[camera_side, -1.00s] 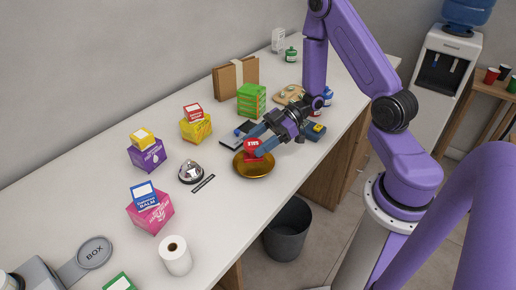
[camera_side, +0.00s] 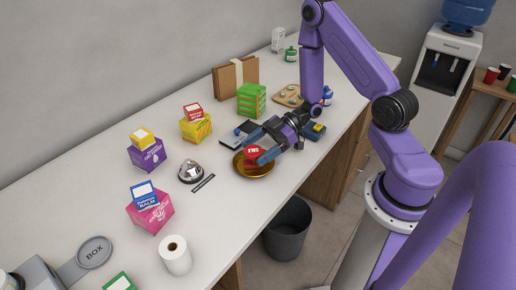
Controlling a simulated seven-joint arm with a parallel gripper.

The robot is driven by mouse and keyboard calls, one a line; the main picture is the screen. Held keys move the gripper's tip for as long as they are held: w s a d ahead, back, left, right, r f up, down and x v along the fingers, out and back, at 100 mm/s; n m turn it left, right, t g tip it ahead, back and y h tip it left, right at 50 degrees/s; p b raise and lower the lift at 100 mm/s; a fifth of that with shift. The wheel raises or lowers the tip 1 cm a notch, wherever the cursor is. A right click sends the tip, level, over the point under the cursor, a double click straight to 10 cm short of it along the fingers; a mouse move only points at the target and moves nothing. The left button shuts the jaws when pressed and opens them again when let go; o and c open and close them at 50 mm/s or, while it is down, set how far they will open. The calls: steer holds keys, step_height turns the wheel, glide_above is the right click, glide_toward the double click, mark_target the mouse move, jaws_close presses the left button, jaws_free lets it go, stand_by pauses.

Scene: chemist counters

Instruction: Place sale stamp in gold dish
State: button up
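The red sale stamp (camera_side: 251,153), with white "SALE" lettering, is at the gold dish (camera_side: 254,174), over its back part inside the rim. Its underside is hidden, so I cannot tell whether it rests on the dish bottom. My gripper (camera_side: 261,147) is just right of and behind the stamp, low over the dish. Its two blue fingers are spread apart, one behind the stamp and one at its right front. The gripper looks open.
A silver bell (camera_side: 191,171) and a black strip (camera_side: 203,183) lie left of the dish. Green boxes (camera_side: 251,100) stand behind, and a dark blue device (camera_side: 313,131) is right of my gripper. The counter's front edge is close, with a grey bin (camera_side: 287,228) below.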

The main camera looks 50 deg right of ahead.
steer(key=shift+r, duration=0.1)
steer(key=v, duration=1.2)
step_height(320, 180, up, 6)
steer(key=t+h, duration=0.1)
steer(key=h, duration=0.9)
glide_above(255, 149)
steer(key=s+a+r+g+h, duration=0.1)
steer(key=s+a+r+g, duration=0.1)
steer(key=s, duration=0.9)
steer(key=s+a+r+m+g+h, duration=0.1)
steer(key=s+a+r+g, duration=0.1)
steer(key=s, duration=0.9)
steer(key=shift+s+g, duration=0.35)
steer(key=shift+g, duration=0.55)
